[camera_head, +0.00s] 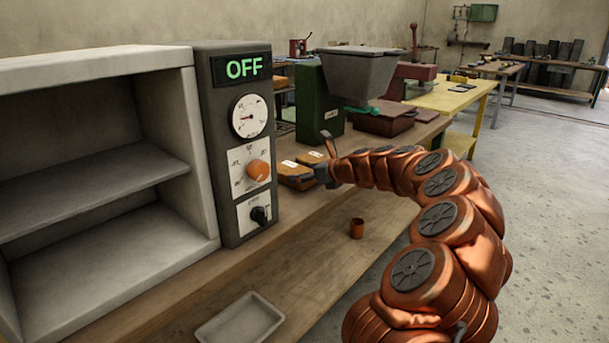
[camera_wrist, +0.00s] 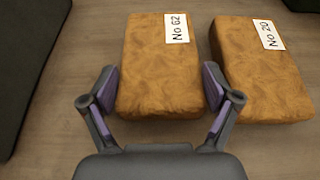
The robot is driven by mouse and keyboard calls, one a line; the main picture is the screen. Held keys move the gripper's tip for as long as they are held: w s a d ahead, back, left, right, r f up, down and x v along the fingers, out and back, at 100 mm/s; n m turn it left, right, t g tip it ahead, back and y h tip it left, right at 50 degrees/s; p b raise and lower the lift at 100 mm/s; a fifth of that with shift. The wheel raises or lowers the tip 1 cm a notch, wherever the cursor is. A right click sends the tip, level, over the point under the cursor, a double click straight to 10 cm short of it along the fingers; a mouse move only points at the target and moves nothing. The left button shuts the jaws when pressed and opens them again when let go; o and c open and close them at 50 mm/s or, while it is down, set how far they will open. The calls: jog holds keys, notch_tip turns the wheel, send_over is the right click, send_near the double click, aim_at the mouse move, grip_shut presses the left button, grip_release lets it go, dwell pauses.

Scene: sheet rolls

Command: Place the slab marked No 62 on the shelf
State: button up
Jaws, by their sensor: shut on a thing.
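The slab marked No 62 (camera_wrist: 155,75) is a tan-orange block with a white label at its far end. It lies flat on the wooden bench. My gripper (camera_wrist: 160,92) is shut on its near end, one finger on each side. In the head view my gripper (camera_head: 320,173) is at the slabs beside the control box, and the nearer slab (camera_head: 297,183) appears to be No 62. The shelf is a pale grey open cabinet with a middle board (camera_head: 90,195), at the left; both its levels look empty.
A similar slab marked No 20 (camera_wrist: 262,80) lies close on the right of No 62. The dark control box (camera_head: 229,150), reading OFF, stands between cabinet and slabs. A green machine (camera_head: 318,100) stands behind.

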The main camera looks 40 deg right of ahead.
jog(key=o, duration=1.3)
jog(key=shift+f, duration=0.1)
jog(key=shift+c, duration=0.2)
